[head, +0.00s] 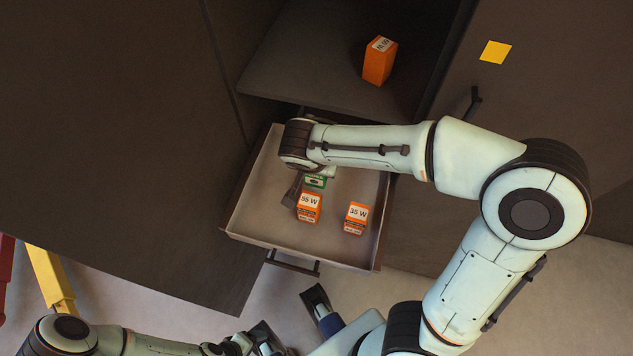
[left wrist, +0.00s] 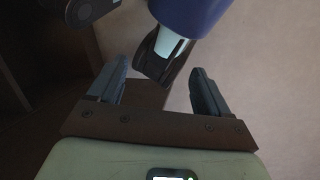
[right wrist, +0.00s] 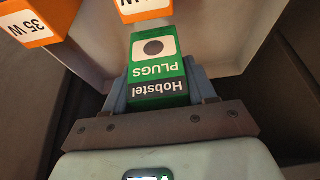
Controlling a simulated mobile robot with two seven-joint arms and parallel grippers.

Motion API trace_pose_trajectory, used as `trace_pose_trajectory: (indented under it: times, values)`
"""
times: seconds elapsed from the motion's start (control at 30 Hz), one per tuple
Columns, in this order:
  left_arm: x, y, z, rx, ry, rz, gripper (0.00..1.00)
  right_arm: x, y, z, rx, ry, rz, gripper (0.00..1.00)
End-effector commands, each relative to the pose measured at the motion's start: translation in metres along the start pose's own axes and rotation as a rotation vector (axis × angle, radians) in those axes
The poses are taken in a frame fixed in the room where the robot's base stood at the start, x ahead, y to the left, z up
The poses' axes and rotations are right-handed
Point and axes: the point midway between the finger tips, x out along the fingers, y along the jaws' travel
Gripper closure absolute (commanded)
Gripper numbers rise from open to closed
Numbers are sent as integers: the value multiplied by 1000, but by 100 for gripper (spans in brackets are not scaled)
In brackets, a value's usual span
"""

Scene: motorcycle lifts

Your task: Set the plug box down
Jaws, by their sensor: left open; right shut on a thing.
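The plug box (head: 316,181) is green and white. In the head view it is mostly hidden under my right arm, inside the open drawer. In the right wrist view the box (right wrist: 156,72) shows its "Hobstel PLUGS" label. My right gripper (right wrist: 160,88) is shut on it, with a finger on each side. I cannot tell whether the box touches the drawer floor. My left gripper (left wrist: 157,88) is open and empty, low outside the drawer; its hand shows at the bottom edge of the head view.
The open drawer (head: 257,190) also holds an orange 55 W box (head: 309,207), close to the plug box, and an orange 35 W box (head: 356,218) to its right. Another orange box (head: 379,62) stands on the shelf above. Bare drawer floor shows at the left.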

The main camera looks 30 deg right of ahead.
Motion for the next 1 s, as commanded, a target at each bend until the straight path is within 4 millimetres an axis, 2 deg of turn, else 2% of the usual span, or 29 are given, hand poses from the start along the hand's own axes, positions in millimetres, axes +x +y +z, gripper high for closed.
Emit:
trace_pose_trajectory:
  times: [0.2,0.4,0.5,1.0]
  values:
    - [4,0,-2,1,6,2,22,18,0,7,-1,1,0,82]
    - [11,-2,-7,2,18,4,22,51,0,21,-2,-1,3,82]
    - [13,-2,-8,3,22,5,22,62,0,25,-1,1,1,82]
    - [16,-3,-12,2,33,5,22,68,0,28,1,1,-1,82]
